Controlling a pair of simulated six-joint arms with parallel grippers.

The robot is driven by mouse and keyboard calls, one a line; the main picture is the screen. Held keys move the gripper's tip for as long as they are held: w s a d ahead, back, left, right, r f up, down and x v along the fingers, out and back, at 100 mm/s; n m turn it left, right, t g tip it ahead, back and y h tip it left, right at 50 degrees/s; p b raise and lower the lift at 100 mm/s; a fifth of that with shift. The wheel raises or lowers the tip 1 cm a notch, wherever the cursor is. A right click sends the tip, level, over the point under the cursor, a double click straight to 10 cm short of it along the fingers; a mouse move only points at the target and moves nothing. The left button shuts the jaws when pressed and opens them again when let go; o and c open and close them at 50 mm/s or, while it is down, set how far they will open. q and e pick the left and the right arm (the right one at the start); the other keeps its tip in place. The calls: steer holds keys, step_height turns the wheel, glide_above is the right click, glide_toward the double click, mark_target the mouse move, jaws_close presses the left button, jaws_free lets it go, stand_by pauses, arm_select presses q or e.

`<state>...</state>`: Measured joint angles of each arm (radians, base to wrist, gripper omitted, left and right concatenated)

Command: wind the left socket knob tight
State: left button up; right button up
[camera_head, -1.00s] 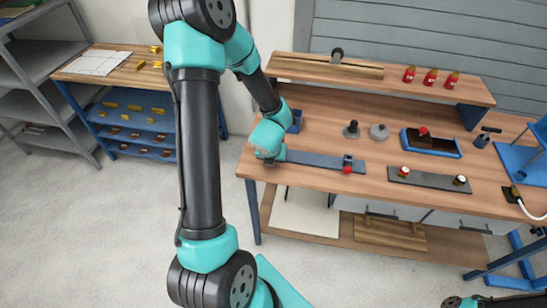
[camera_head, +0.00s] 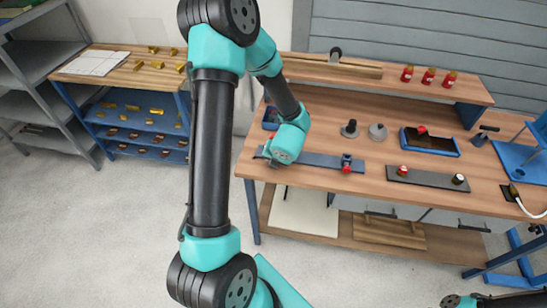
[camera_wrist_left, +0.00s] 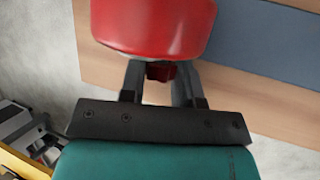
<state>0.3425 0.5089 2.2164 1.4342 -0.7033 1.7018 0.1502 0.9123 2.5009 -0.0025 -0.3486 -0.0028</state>
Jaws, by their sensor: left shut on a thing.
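A blue-grey strip (camera_head: 318,159) lies along the front of the bench. At its right end stands a small blue fitting with a red knob (camera_head: 346,168). My left gripper (camera_head: 278,163) is over the strip's left end, mostly hidden behind my own wrist in the head view. In the left wrist view a large red knob (camera_wrist_left: 152,25) stands at the tips of my left gripper (camera_wrist_left: 158,72). The fingers are shut on its narrower dark red part. The socket under this knob is hidden. My right gripper is out of view.
Behind are a blue tray (camera_head: 445,151), two grey round pieces (camera_head: 378,132) and a raised shelf (camera_head: 440,87) with red bottles. The bench front edge is close to my left gripper.

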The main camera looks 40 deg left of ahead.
arm_select(q)
steer(key=o, duration=0.9)
steer(key=v, duration=1.7)
steer(key=shift+d+r, duration=0.1)
steer(key=shift+r, duration=0.1)
